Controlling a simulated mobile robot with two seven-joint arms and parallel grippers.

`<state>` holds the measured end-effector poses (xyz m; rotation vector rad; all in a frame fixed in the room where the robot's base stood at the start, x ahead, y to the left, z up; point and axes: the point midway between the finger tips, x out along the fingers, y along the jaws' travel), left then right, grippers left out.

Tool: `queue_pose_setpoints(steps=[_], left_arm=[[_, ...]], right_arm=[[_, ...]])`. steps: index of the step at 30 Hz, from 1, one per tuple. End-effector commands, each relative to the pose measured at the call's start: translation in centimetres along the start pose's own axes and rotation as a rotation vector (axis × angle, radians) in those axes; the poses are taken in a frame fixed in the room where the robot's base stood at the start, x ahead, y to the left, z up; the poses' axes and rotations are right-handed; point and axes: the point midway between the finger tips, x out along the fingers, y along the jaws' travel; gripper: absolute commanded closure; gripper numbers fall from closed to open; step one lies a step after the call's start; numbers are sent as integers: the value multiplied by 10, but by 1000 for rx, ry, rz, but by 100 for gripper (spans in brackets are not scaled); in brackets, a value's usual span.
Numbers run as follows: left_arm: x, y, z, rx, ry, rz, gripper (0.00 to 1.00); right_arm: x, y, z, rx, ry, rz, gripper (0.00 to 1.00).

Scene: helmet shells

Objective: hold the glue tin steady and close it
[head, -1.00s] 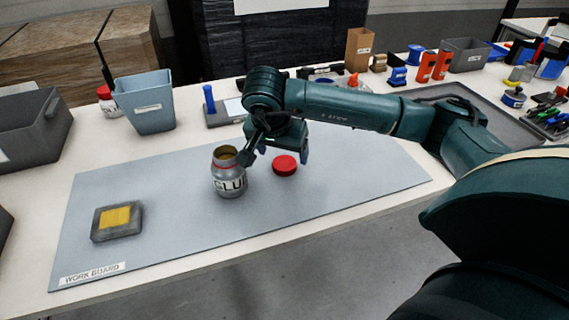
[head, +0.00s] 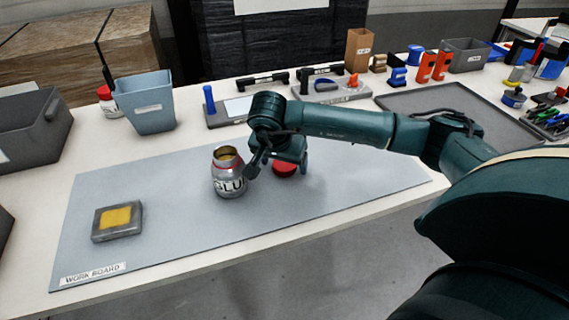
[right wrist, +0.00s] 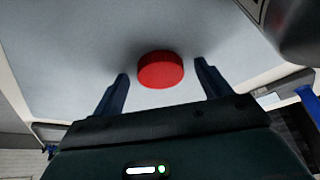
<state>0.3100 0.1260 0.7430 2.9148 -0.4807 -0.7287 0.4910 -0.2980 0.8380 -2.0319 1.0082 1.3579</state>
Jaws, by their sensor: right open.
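The open glue tin (head: 229,178) stands upright on the work board, silver with a red band near its neck and no lid on its mouth. The red lid (head: 286,170) lies flat on the board to the right of the tin. My right gripper (head: 277,172) is over the lid, partly covering it in the head view. In the right wrist view the lid (right wrist: 161,70) lies between and beyond the two open fingertips (right wrist: 160,68), with a gap on each side. A dark rounded part of the tin's side shows at the top right there. My left gripper is not in view.
The grey work board (head: 170,215) has free room at left and right. A grey block with a yellow pad (head: 118,220) lies at its left. A blue bin (head: 147,103) and a small tool stand (head: 227,110) stand behind; a grey tray (head: 460,110) is at the back right.

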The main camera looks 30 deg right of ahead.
Motion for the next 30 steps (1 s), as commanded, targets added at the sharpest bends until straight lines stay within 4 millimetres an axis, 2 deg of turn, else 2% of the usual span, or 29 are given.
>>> queue_pose_setpoints(steps=[4,21,30], left_arm=[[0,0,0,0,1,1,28],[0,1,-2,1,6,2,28],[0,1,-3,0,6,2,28]], right_arm=[[0,0,0,0,0,-1,23],[-1,0,0,0,0,-1,70],[-6,-1,-2,1,1,-3,71]])
